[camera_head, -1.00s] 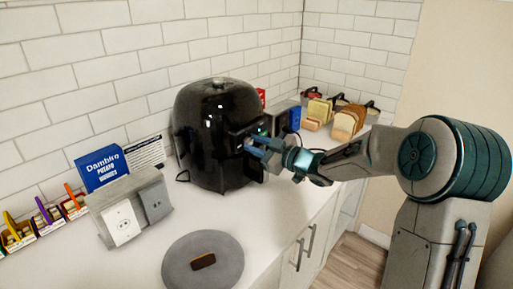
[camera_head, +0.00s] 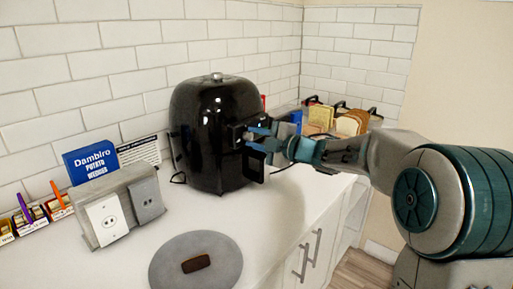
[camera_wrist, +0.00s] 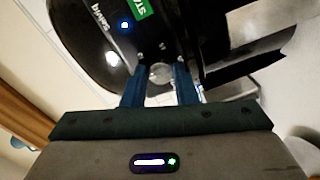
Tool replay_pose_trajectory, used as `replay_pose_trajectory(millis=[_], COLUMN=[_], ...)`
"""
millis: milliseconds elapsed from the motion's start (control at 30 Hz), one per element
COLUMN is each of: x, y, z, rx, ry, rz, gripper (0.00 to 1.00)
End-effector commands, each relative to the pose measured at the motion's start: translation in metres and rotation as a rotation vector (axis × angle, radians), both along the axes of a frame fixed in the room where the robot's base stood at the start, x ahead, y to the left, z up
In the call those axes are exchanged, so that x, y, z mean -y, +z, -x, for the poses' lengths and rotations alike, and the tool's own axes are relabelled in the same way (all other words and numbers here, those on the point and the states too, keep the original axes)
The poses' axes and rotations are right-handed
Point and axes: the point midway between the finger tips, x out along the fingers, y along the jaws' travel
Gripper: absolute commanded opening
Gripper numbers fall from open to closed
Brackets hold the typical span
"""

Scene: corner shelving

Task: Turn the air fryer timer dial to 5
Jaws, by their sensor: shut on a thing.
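The black air fryer (camera_head: 208,115) stands upright on the counter against the tiled wall. In the wrist view its glossy front (camera_wrist: 88,55) shows a glowing blue light, a green label and part of some lettering. My gripper (camera_head: 255,139) reaches the front of the fryer from the right. In the wrist view my gripper (camera_wrist: 160,88) has its blue fingers on both sides of a small round grey dial (camera_wrist: 160,73), and it is shut on this dial. The dial's numbers and pointer cannot be read. In the head view the fingers mostly hide the dial.
A round grey board (camera_head: 196,262) with a brown item lies in front. Bread in racks (camera_head: 335,120) is behind my arm.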

Motion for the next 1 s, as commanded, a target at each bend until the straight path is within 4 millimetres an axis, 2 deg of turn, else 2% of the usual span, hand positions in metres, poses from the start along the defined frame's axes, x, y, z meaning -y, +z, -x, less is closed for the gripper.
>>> replay_pose_trajectory(millis=[300,833,867,900,933,1000], x=[-0.0003,-0.0002,-0.0002,-0.0002,-0.0002,-0.0001], y=[-0.0016,-0.0007,-0.0007,-0.0007,-0.0006,-0.0005], z=[0.0004,0.0003,0.0003,0.0003,0.0003,0.0003], rx=[0.095,0.112,0.112,0.112,0.113,0.113], ry=[0.0,0.001,0.001,0.001,0.001,0.001], rz=[0.076,0.091,0.091,0.091,0.09,0.09], gripper=[0.03,0.03,0.29,0.4,0.48,0.48])
